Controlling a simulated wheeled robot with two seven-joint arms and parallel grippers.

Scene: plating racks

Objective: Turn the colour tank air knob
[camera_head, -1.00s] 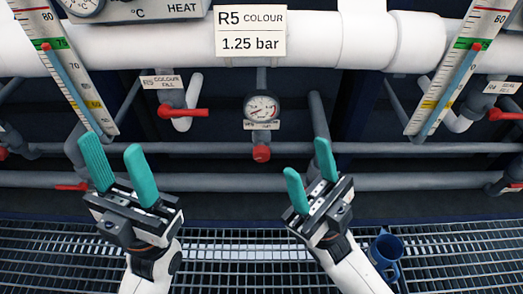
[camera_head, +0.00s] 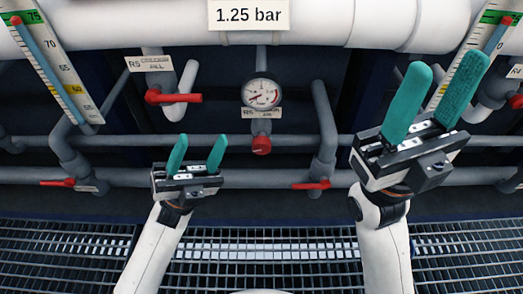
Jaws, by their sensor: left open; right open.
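The red air knob (camera_head: 261,145) sits below a round pressure gauge (camera_head: 261,94) on a vertical grey pipe, in the middle of the head view. A small label (camera_head: 262,113), partly readable, is between gauge and knob. A sign (camera_head: 249,15) above reads 1.25 bar. My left gripper (camera_head: 197,152) is open and empty, left of the knob and apart from it, fingers pointing up. My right gripper (camera_head: 436,92) is open and empty, well right of the knob and seemingly nearer the camera. Neither gripper touches anything.
A red lever valve (camera_head: 175,97) with a fill label is at the upper left. Red levers (camera_head: 58,183) and (camera_head: 312,186) sit on the lower pipe. White pipes (camera_head: 330,22) run across the top. A metal grating (camera_head: 255,250) is below. Level scales (camera_head: 58,70) stand at both sides.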

